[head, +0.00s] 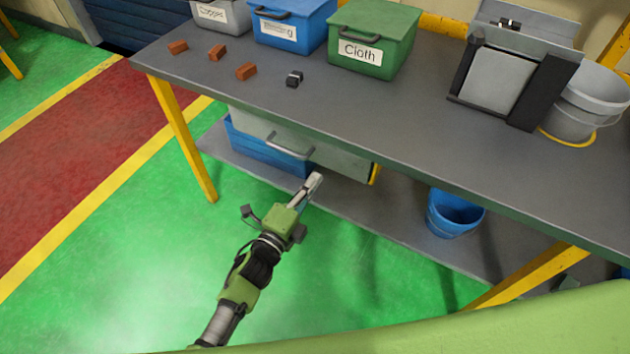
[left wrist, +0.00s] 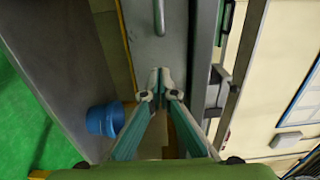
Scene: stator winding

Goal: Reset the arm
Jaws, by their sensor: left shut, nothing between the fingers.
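My left gripper (head: 314,183) is shut and empty. In the head view it is held in front of the workbench (head: 440,120), lower than the tabletop and apart from it. Its arm comes up from the bottom left over the green floor. In the left wrist view the two fingertips (left wrist: 160,82) meet in front of a grey drawer front with a handle. My right gripper is not in view.
Several small blocks, such as a brown one (head: 246,71) and a dark one (head: 294,79), lie on the tabletop. Behind them stand a green Cloth box (head: 400,45), a blue box (head: 300,30) and a grey box. A blue bucket (head: 452,216) stands on the lower shelf. Open floor lies left.

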